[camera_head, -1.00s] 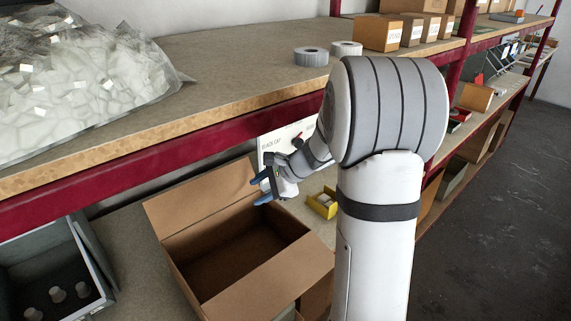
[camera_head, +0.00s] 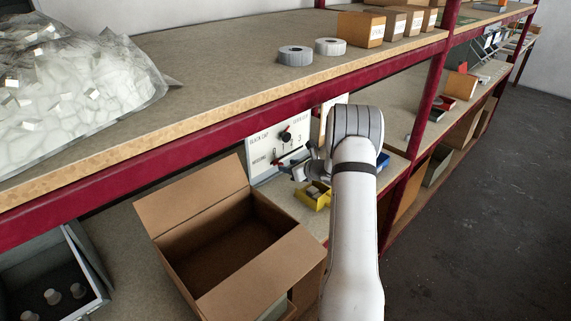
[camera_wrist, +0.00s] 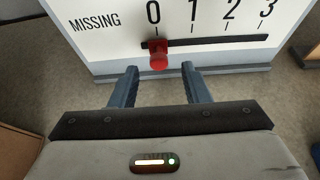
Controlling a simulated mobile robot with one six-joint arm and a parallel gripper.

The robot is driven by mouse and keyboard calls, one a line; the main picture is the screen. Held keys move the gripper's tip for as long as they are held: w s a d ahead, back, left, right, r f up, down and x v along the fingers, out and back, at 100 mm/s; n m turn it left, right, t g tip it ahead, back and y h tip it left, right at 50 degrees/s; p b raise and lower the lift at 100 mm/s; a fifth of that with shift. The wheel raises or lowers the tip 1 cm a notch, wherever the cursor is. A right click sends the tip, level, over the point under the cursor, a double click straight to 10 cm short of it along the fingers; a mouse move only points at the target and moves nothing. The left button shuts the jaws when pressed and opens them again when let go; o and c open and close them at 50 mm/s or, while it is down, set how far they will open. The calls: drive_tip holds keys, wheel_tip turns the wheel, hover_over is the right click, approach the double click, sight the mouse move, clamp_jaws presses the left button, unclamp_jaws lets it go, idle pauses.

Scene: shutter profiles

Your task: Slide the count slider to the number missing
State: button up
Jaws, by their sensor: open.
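The white panel (camera_head: 265,150) stands on the lower shelf. In the wrist view its count scale (camera_wrist: 210,14) reads MISSING with marks 0, 1, 2 and 3. The red slider knob (camera_wrist: 159,58) sits in the dark slot (camera_wrist: 225,40), at or just right of the 0 mark. My gripper (camera_wrist: 159,72) is open, its two blue-grey fingers below the knob, one to each side; no grip on the knob shows.
A black dial (camera_head: 288,137) is higher on the panel. A yellow bin (camera_head: 314,197) with small parts is just below my gripper. An open, empty-looking cardboard box (camera_head: 165,213) stands to the left. The upper shelf edge (camera_head: 200,140) runs above the work area.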

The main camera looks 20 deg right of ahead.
sight(279, 164)
drive_tip(key=shift+x, duration=1.6)
drive_tip(key=shift+c, duration=0.3)
clamp_jaws()
